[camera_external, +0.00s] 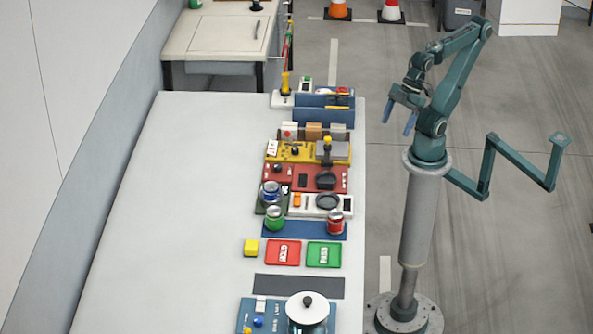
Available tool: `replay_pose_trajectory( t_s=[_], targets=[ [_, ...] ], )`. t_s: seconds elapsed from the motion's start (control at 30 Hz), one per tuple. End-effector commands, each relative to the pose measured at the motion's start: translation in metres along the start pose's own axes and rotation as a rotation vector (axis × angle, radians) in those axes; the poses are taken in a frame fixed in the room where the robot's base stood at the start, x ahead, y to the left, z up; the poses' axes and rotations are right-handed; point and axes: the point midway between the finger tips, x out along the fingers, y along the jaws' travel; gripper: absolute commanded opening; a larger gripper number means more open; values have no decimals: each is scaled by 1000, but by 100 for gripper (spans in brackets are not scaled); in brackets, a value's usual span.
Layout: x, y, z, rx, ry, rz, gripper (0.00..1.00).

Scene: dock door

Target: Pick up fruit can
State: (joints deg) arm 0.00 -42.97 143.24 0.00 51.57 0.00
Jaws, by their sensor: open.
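Three small cans stand upright on the long light table (170,215). A blue can (271,192) stands on a dark pad, a green can (274,217) is just below it in the picture, and a red can (336,221) is at the right. Their labels are too small to read, so I cannot tell which one is the fruit can. My gripper (399,115) is open and empty, raised beside the table's right edge, up and to the right of the cans and apart from them.
Red (283,262) and green (334,264) trays and a yellow block (250,247) lie below the cans. A pot (307,317) stands at the bottom. Coloured panels with knobs and a blue organiser (315,116) lie above. The table's left side is clear.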

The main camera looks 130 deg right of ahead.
Motion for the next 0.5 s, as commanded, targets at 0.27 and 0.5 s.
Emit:
replay_pose_trajectory(
  t_s=[0.27, 0.5],
  targets=[
    [0, 0, -4, -9, -3, -2, 72],
    [-1, -2, -31, -72, -30, -19, 72]
  ],
)
